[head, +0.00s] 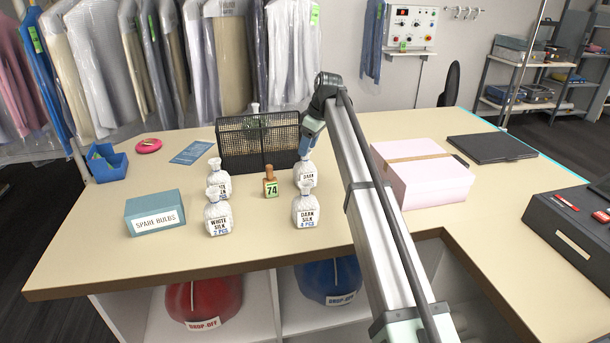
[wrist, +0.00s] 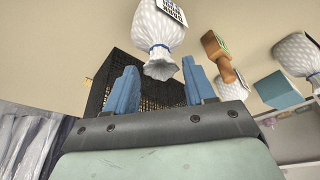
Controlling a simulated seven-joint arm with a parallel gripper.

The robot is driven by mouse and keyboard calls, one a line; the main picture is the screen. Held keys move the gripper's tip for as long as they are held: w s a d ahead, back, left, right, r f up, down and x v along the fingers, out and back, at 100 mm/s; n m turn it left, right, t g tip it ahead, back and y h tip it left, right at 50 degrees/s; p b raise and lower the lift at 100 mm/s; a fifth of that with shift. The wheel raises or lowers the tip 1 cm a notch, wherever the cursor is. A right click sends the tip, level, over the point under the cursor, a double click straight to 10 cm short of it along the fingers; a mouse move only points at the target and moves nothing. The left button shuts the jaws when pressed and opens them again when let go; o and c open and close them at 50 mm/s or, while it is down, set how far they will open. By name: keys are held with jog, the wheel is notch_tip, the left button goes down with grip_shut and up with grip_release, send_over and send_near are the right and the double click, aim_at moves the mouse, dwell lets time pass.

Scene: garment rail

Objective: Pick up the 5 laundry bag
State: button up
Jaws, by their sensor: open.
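Several white tied laundry bags stand on the table in the head view. The front left bag (head: 218,217) reads "WHITE SILK 2 PCS". The front right bag (head: 305,209) reads "DARK SILK"; its count is too small to be sure of. Behind them stand a rear left bag (head: 219,172) and a rear right bag (head: 301,176), the latter labelled "DARK"; their counts are hidden. My gripper (head: 306,150) is just above the rear right bag. In the wrist view my open blue fingers (wrist: 160,80) point at the gathered neck of a bag (wrist: 160,35), which lies just beyond the fingertips.
A black mesh basket (head: 232,148) stands close behind the bags. A teal "SPARE BULBS" box (head: 155,213) is at left, a pink box (head: 425,178) at right. The front table edge is clear.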

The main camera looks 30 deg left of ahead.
aim_at(305, 168)
jog(key=shift+x, duration=1.85)
grip_shut()
